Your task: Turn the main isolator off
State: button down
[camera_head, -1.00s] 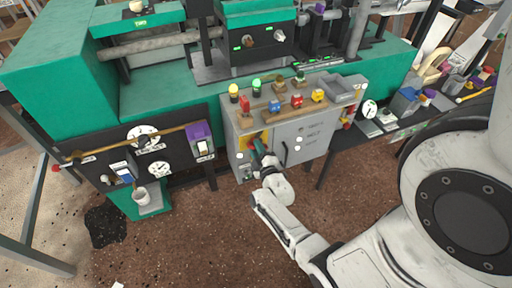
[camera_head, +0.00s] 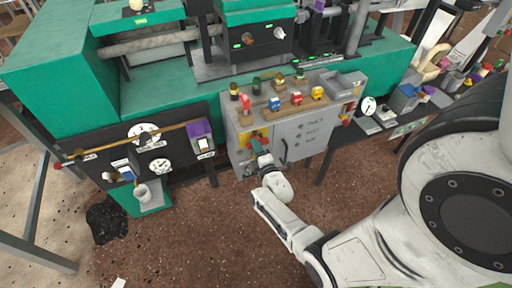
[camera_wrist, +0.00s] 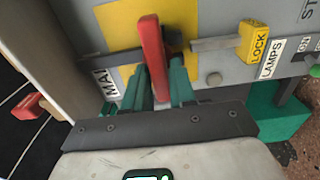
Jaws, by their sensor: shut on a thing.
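The main isolator has a red handle (camera_wrist: 153,50) on a yellow plate (camera_wrist: 120,35), seen close up in the wrist view. The handle stands nearly upright in that picture. My gripper (camera_wrist: 158,84) has its green fingers on either side of the handle's lower part and is shut on it. In the head view my gripper (camera_head: 260,150) is at the left part of the grey control cabinet (camera_head: 290,135), in front of the yellow plate. The handle is hard to make out there.
A grey bar with a yellow LOCK tab (camera_wrist: 254,42) lies right of the handle in the wrist view. A yellow lamp (camera_head: 235,92) and a green lamp (camera_head: 256,84) on the cabinet top look dark. A black gauge panel (camera_head: 110,150) stands to the left.

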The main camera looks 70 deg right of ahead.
dwell(0.3)
jog(key=c, duration=1)
grip_release()
jog(key=shift+c, duration=0.2)
jog(key=p+v, duration=0.1)
jog(key=v, duration=1)
jog(key=shift+p, duration=0.3)
jog(key=shift+w, duration=0.1)
